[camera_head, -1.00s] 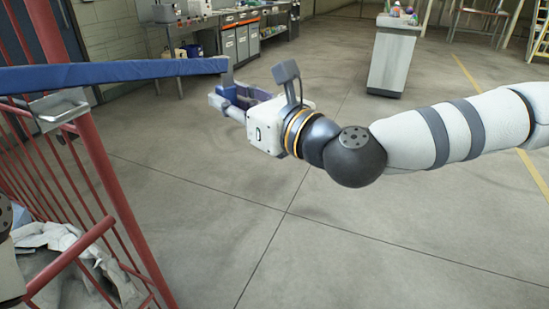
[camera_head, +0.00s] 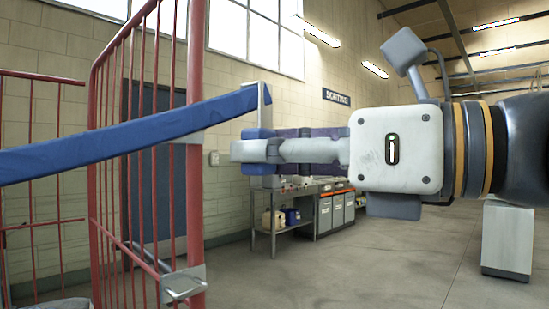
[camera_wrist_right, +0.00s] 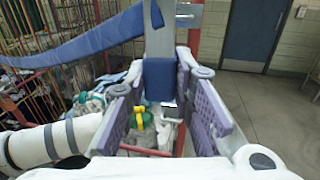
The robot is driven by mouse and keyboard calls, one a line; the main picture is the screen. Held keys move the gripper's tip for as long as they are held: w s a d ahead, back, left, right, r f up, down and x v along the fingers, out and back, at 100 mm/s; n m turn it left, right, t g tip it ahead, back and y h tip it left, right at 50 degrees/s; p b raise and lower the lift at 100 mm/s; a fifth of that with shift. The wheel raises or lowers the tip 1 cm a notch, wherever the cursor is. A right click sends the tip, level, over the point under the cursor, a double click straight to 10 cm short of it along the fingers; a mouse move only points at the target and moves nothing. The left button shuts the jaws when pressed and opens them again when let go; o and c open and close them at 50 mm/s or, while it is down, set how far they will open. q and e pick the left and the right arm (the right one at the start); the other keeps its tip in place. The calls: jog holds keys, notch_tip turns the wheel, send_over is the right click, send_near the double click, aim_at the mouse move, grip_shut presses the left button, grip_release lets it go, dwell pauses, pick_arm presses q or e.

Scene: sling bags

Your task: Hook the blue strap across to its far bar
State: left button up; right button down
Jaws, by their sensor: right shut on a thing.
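The blue strap (camera_head: 110,140) runs from the left edge of the head view, rising to the right past a red post. It ends at a grey metal hook piece (camera_head: 263,93) with a blue block below it. My right gripper (camera_head: 262,150) is shut on this end piece, to the right of the post. In the wrist view the blue block (camera_wrist_right: 160,80) sits between the purple finger pads, with the grey plate (camera_wrist_right: 158,35) above it and the strap leading off left. A grey bracket (camera_head: 183,283) is on the red post, lower than the strap. My left gripper is not in view.
The red barred cage (camera_head: 195,230) fills the left. The wrist view shows sacks and mixed items inside it (camera_wrist_right: 100,100). A bench (camera_head: 300,205) stands by the far wall. The floor (camera_head: 350,270) to the right of the cage is clear.

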jog(key=shift+d+r, duration=0.1)
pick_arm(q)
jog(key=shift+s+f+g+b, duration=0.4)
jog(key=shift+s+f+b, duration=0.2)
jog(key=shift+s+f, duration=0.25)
pick_arm(e)
jog(key=w+x, duration=0.1)
jog(key=x, duration=0.8)
jog(key=shift+w+d, duration=0.3)
jog(key=shift+w, duration=0.1)
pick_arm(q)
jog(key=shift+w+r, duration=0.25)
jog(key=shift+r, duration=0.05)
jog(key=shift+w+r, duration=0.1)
pick_arm(e)
jog(key=shift+w+p+x, duration=0.15)
jog(key=shift+x, duration=0.7)
jog(key=shift+w+p+x, duration=0.15)
jog(key=shift+w+x, duration=0.05)
jog(key=shift+x, duration=0.7)
jog(key=shift+d, duration=0.2)
